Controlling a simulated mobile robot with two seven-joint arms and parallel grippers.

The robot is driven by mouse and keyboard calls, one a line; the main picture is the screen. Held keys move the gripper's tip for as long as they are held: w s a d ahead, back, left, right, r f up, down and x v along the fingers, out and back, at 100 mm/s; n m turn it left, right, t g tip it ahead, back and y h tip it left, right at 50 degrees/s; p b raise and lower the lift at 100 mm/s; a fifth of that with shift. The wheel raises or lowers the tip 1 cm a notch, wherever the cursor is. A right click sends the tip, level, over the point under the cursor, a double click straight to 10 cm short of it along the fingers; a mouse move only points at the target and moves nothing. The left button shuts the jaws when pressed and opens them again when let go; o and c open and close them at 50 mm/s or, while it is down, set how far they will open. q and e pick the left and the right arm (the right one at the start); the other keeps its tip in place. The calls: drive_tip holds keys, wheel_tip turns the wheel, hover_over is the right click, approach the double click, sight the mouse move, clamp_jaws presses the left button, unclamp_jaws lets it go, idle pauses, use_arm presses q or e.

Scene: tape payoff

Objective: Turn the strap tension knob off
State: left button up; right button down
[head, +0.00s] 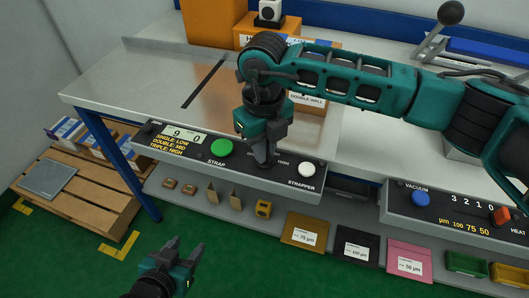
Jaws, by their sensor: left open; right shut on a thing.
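The strapper panel (182,156) runs along the front edge of the left bench. It carries a green STRAP button (222,147), a white button (306,169) and a display. My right gripper (264,162) reaches down to the panel between these two buttons and is shut on the tension knob. The gripper covers the knob, so its pointer and setting cannot be seen, and the lettering around it is partly hidden. My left gripper (184,246) is open and empty at the lower left, in front of the bench and apart from the panel.
A vacuum and heat panel (455,212) with a blue button and a red switch stands at the right. A shelf under the bench holds small parts and labelled pouches (304,233). A double-wall box (310,103) stands behind my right gripper. A wooden pallet (85,200) is at the left.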

drive_tip(key=shift+n+b, duration=0.6)
drive_tip(key=shift+n, duration=0.2)
use_arm(q)
drive_tip(key=shift+w+d, duration=0.55)
drive_tip(key=shift+d, duration=0.05)
use_arm(e)
drive_tip(key=shift+n, duration=0.3)
use_arm(q)
drive_tip(key=shift+h, duration=0.3)
use_arm(e)
drive_tip(key=c, duration=1.2)
unclamp_jaws()
drive_tip(key=shift+r, duration=0.1)
use_arm(q)
drive_tip(key=shift+s+a, duration=0.1)
drive_tip(key=shift+a, duration=0.05)
use_arm(e)
wheel_tip(320, 180, up, 13)
drive_tip(key=shift+f, duration=0.1)
use_arm(q)
drive_tip(key=shift+s, duration=0.1)
use_arm(e)
drive_tip(key=shift+s, duration=0.1)
